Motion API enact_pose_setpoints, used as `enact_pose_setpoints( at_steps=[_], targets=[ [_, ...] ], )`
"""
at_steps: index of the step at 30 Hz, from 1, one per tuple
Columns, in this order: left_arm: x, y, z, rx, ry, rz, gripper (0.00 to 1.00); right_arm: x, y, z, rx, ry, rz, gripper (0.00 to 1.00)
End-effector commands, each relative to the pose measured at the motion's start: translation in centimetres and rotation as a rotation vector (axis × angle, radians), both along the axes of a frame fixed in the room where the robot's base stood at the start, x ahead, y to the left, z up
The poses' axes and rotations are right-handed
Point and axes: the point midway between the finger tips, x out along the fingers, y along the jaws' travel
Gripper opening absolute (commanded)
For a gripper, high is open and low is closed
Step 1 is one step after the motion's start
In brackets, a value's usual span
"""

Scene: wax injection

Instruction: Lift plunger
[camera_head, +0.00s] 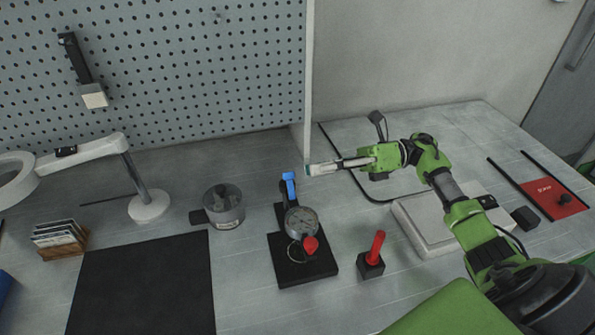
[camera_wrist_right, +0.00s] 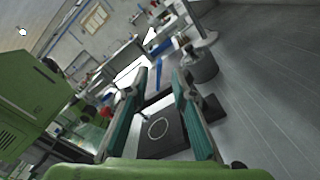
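I cannot tell which part is the plunger. My right gripper (camera_head: 309,170) reaches in from the right and is just right of and above the blue piece, apart from it. In the wrist view my right gripper (camera_wrist_right: 163,105) has its two teal fingers parted with nothing held. Beyond them a black base with a pale ring (camera_wrist_right: 157,129) shows. My left gripper is not in view.
A red-handled tool in a black block (camera_head: 371,262) stands right of the gauge base. A white slab (camera_head: 425,236) is under my right arm. A pegboard wall (camera_head: 200,75) stands behind.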

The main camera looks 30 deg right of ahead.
Motion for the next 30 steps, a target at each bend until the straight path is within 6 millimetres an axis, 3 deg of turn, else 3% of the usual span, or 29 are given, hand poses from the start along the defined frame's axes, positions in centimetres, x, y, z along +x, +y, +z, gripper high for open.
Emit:
enact_pose_setpoints(
  at_steps=[3,9,30],
  targets=[
    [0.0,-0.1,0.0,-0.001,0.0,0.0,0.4,-0.5,-2.3,0.0,-0.002,0.003,-0.003,0.24],
    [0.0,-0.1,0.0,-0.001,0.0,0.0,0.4,-1.1,-4.4,0.0,-0.001,0.0,-0.002,0.24],
    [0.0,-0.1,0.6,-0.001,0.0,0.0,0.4,-1.2,-4.7,0.6,0.0,-0.001,0.0,0.24]
  ],
)
